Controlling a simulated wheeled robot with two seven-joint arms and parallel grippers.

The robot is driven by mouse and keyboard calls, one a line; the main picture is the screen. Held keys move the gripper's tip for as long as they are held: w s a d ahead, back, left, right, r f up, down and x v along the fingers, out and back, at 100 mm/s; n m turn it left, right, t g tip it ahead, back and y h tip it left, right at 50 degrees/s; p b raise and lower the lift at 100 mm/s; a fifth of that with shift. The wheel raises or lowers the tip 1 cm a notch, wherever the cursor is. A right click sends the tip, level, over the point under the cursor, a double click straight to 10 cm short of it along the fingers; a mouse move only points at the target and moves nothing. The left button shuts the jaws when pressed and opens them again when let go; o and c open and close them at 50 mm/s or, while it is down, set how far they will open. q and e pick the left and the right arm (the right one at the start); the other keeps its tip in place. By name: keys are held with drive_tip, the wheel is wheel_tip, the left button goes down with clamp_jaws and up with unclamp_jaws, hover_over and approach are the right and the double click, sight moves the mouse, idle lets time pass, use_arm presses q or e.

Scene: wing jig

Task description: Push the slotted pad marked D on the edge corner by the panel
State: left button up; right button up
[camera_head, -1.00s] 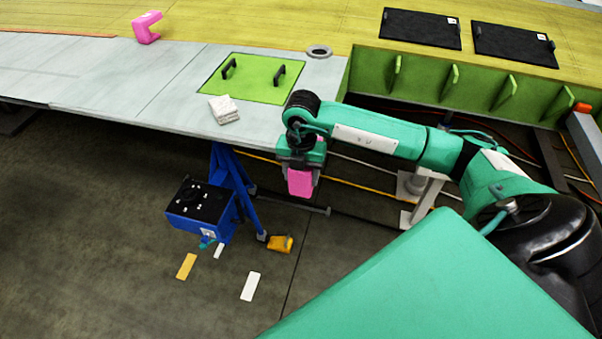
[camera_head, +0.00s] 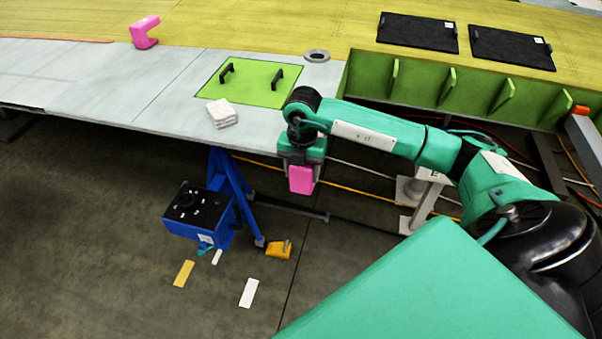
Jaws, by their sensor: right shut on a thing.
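My right gripper (camera_head: 301,164) points down in front of the near edge of the grey wing skin and is shut on a pink pad (camera_head: 301,180). The pad hangs below the jaws; its slot and any letter on it cannot be made out. The green panel (camera_head: 254,81) with two black handles lies in the grey skin, left of and beyond the gripper. The edge corner (camera_head: 282,140) by the panel is close to the gripper and partly hidden by it; I cannot tell whether the pad touches it. My left gripper is not in view.
A second pink slotted pad (camera_head: 144,33) sits on the far seam at the left. A folded white cloth (camera_head: 221,113) lies near the edge. A blue stand (camera_head: 230,190) with a black-topped box is below. Two black mats (camera_head: 418,31) lie at the back right. A grey ring (camera_head: 316,56) lies beyond the panel.

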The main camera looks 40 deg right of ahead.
drive_tip(key=shift+w+d+f+b, duration=0.15)
drive_tip(key=shift+w+d+b, duration=0.65)
drive_tip(key=shift+w+d, duration=0.65)
drive_tip(key=shift+s+d, duration=0.1)
drive_tip(key=shift+d, duration=0.1)
drive_tip(key=o, duration=1.1)
drive_tip(key=shift+d, duration=0.15)
drive_tip(key=shift+c, duration=0.2)
drive_tip(key=shift+r, duration=0.4)
drive_tip(key=r+b, duration=0.1)
drive_tip(key=r, duration=0.3)
drive_tip(key=r+b, duration=0.1)
drive_tip(key=r, duration=0.2)
drive_tip(key=r+b, duration=0.1)
drive_tip(key=r, duration=0.3)
drive_tip(key=shift+w+d+r+b, duration=0.15)
drive_tip(key=shift+w+r+b, duration=0.15)
drive_tip(key=shift+r, duration=0.7)
